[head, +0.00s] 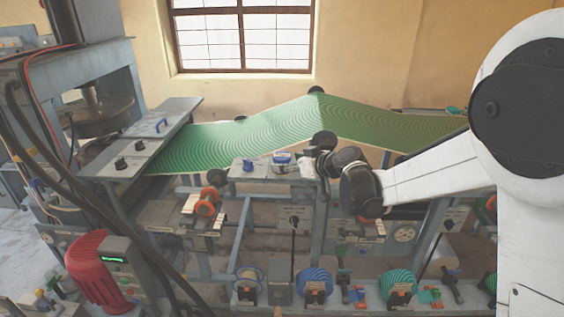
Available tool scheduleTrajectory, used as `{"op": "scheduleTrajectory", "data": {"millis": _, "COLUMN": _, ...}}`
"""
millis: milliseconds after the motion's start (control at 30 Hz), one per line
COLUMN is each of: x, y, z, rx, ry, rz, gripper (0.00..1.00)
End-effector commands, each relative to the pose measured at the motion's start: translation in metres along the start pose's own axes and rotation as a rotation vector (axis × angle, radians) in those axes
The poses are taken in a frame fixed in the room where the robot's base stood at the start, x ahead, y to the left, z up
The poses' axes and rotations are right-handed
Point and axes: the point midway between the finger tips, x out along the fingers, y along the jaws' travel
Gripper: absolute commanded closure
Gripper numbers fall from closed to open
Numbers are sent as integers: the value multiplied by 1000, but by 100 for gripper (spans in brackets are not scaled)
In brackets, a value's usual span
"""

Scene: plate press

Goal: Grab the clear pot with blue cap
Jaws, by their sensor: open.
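A small pot with a blue cap (282,159) stands on a narrow grey shelf (245,174) in front of the green belt, near the middle of the head view. Its body looks pale, but it is too small here to tell how clear it is. My gripper (314,165) is at the end of the white arm, just right of the pot and at about its height. It is open, and its fingers are small and dark in this view. I cannot tell the exact gap between fingers and pot. A pale crumpled-looking item (306,167) lies between them.
A green ridged belt (240,140) runs behind the shelf. A red motor (93,262) and several colored motors and valves sit low in front. A small dark item (248,165) is on the shelf.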

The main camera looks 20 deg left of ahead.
Motion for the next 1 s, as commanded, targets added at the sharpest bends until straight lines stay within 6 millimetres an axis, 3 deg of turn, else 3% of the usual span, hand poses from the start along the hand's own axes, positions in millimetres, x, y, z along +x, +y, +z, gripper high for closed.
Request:
{"op": "scheduleTrajectory", "data": {"millis": 233, "x": 29, "y": 1, "z": -3, "rx": 0, "ry": 0, "rz": 0, "gripper": 32}}
{"op": "scheduleTrajectory", "data": {"millis": 567, "x": 34, "y": 1, "z": -2, "rx": 0, "ry": 0, "rz": 0, "gripper": 32}}
{"op": "scheduleTrajectory", "data": {"millis": 1000, "x": 34, "y": 1, "z": -2, "rx": 0, "ry": 0, "rz": 0, "gripper": 86}}
